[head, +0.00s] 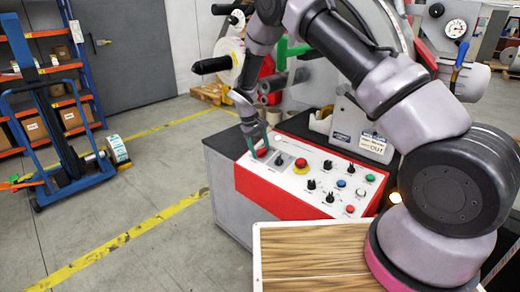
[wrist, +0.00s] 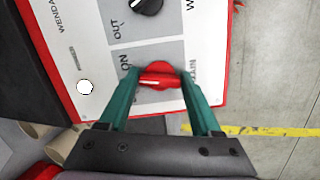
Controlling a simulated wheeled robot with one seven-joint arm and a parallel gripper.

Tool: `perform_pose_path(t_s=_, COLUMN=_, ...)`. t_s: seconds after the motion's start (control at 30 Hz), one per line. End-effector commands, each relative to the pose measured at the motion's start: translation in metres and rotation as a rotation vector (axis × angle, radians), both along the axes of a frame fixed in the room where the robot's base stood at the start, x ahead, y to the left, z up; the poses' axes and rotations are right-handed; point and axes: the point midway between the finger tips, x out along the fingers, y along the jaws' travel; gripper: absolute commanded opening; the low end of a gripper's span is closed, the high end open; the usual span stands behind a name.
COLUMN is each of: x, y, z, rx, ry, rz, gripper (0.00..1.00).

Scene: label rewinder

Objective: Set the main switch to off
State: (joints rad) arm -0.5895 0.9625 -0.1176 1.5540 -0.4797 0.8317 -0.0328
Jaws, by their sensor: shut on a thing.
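The main switch is a red rotary knob (wrist: 159,72) on a grey plate. In the wrist view its red grip lies sideways across the picture, between my two green fingers. The word ON shows on the plate to its left; lettering on the right is partly hidden by a finger. In the head view the red switch (head: 262,153) sits at the left end of the white control panel (head: 318,200). My gripper (wrist: 159,80) is shut on the knob, one finger on each side. In the head view my gripper (head: 259,145) reaches down onto the panel's left end.
Several black knobs and coloured buttons lie farther right. A wooden-topped tray (head: 325,262) is in front. A blue lift trolley (head: 60,150) stands left; the floor between is free.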

Motion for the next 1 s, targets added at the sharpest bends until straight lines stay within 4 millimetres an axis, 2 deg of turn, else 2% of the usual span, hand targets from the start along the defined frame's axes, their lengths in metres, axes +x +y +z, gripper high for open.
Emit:
perform_pose_path(t_s=0.6, x=0.0000, y=0.0005, z=0.0005, rx=-0.104, ry=0.104, rz=0.531, gripper=0.09)
perform_pose_path(t_s=1.0, x=0.0003, y=0.0002, z=0.0006, rx=-0.141, ry=0.140, rz=0.712, gripper=0.09)
